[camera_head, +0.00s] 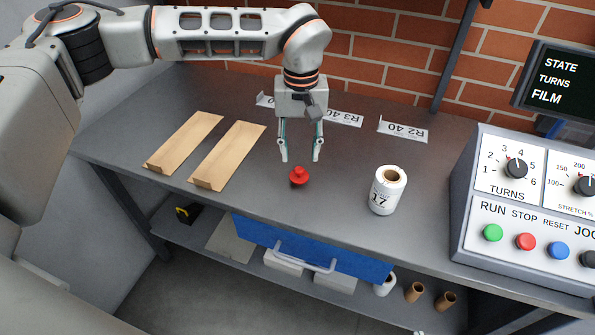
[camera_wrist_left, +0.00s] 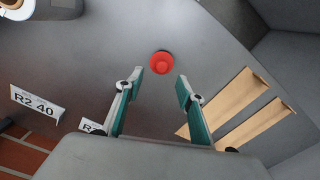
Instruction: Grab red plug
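The red plug (camera_head: 299,176) sits on the grey worktop near its middle. It also shows in the left wrist view (camera_wrist_left: 165,63), just beyond the fingertips and between their lines. My left gripper (camera_head: 300,158) points down above and slightly behind the plug. Its two fingers are spread apart with nothing between them; the gripper also shows in the left wrist view (camera_wrist_left: 160,82). The plug appears apart from both fingers. My right gripper is in neither view.
Two brown paper pieces (camera_head: 228,155) lie left of the plug. A white roll marked 17 (camera_head: 387,190) stands to the right. Label cards (camera_head: 403,128) are at the back by the brick wall. A control panel (camera_head: 525,215) fills the right side. A blue drawer (camera_head: 310,250) is below the worktop's front edge.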

